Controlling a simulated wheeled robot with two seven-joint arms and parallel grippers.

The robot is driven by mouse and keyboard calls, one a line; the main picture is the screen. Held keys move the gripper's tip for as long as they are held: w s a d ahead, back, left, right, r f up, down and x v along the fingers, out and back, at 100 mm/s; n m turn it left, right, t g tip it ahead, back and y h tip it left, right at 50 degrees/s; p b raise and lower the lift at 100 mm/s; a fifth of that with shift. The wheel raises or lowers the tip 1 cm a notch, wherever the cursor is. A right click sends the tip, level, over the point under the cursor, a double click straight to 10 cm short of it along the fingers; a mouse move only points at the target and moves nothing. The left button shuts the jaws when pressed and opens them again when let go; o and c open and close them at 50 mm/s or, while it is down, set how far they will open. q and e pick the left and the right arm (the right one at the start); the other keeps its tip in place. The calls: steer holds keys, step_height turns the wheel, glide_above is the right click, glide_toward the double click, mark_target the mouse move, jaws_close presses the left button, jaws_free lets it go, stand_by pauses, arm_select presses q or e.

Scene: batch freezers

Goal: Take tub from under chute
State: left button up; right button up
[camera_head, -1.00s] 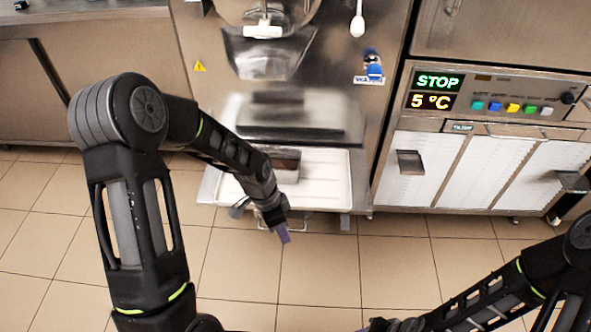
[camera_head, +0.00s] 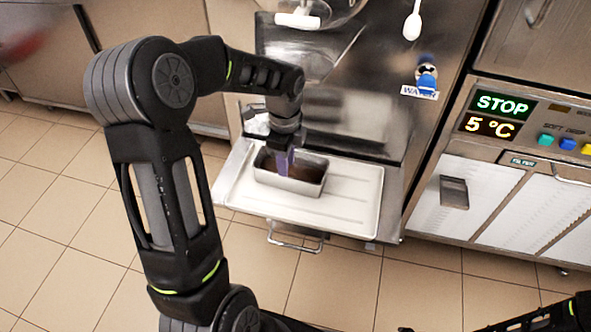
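The tub (camera_head: 306,187) is a small rectangular metal pan with brown contents. It stands on the white tray (camera_head: 345,205) below the machine's chute (camera_head: 305,62), at its left part.
The machine's steel front (camera_head: 350,115) rises behind the tray. A metal handle (camera_head: 295,240) sticks out below the tray's front. A cabinet with a STOP display (camera_head: 503,104) stands at the right. The tiled floor (camera_head: 330,285) in front is clear.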

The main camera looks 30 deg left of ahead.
mark_target(286, 190)
arm_select(q)
steer(key=shift+f, duration=1.35)
steer(key=shift+s+f+b, duration=0.15)
steer(key=shift+f+b, duration=0.25)
steer(key=shift+f, duration=0.95)
steer(key=shift+s+f+b, duration=0.1)
steer(key=shift+f+b, duration=0.25)
steer(key=shift+f, duration=0.95)
steer(key=shift+c, duration=0.5)
jaws_close()
steer(key=shift+w+r, duration=0.1)
